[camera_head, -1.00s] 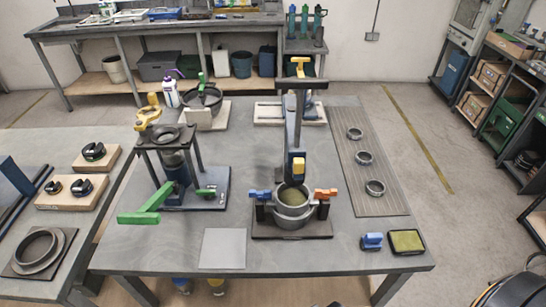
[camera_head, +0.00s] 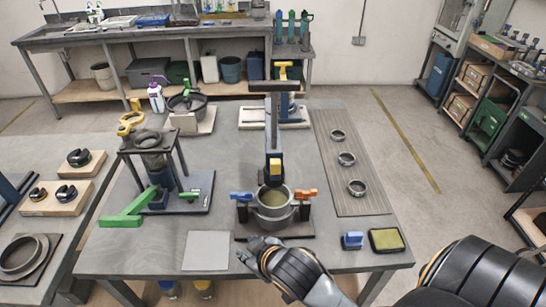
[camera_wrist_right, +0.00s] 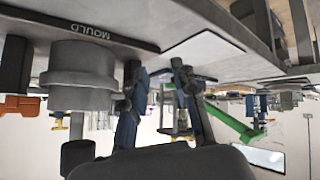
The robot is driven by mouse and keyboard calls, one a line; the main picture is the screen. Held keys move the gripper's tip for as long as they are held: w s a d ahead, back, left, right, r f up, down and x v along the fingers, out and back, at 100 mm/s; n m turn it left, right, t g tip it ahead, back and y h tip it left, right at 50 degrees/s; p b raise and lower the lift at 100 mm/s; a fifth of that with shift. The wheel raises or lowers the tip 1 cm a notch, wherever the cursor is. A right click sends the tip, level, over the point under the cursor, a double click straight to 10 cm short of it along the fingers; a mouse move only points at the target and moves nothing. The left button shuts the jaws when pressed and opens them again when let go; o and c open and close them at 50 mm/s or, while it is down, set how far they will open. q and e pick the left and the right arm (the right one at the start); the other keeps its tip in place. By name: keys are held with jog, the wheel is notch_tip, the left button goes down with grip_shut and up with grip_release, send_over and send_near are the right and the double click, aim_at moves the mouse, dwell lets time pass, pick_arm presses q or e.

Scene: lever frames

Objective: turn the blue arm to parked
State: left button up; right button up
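A blue arm end (camera_head: 241,196) sticks out to the left of the grey mould pot (camera_head: 273,203), opposite an orange arm end (camera_head: 306,194) on the right. My right gripper (camera_head: 247,250) is at the front edge of the mould's dark base, below and in front of the blue arm, apart from it. In the right wrist view its fingers (camera_wrist_right: 159,75) are spread with nothing clearly held, and the pot (camera_wrist_right: 82,78) and orange arm (camera_wrist_right: 22,106) show upside down at left. The blue arm cannot be made out surely there. My left gripper is out of view.
A grey square plate (camera_head: 207,250) lies left of my right gripper. A green-handled press (camera_head: 123,219) stands further left. A dark column with a yellow block (camera_head: 275,167) rises behind the pot.

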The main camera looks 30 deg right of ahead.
jog(key=w+a+r+n+t+y, duration=0.1)
jog(key=w+a+r+n+t, duration=0.15)
jog(key=w+r, duration=0.4)
jog(key=w+a+r+n+t+y, duration=0.15)
jog(key=w+r+t, duration=0.25)
jog(key=r, duration=0.5)
jog(key=w+a+r+n+t+y, duration=0.1)
jog(key=a+r+n+t+y, duration=0.2)
jog(key=r, duration=0.4)
jog(key=w+a+r+n+t+y, duration=0.1)
jog(key=a+r+n+y, duration=0.35)
jog(key=r, duration=0.25)
jog(key=s+a+r+n+g+y, duration=0.4)
jog(key=s+a+n+g+y, duration=0.15)
jog(key=n+g, duration=0.6)
jog(key=s+a+r+n+g+y, duration=0.5)
jog(key=n+g, duration=0.3)
jog(key=n, duration=0.7)
jog(key=n+h, duration=0.6)
jog(key=h, duration=1.5)
send_over(276, 161)
notch_tip(276, 161, down, 6)
notch_tip(276, 161, down, 11)
jog(key=shift+f+p, duration=0.1)
jog(key=shift+p, duration=0.75)
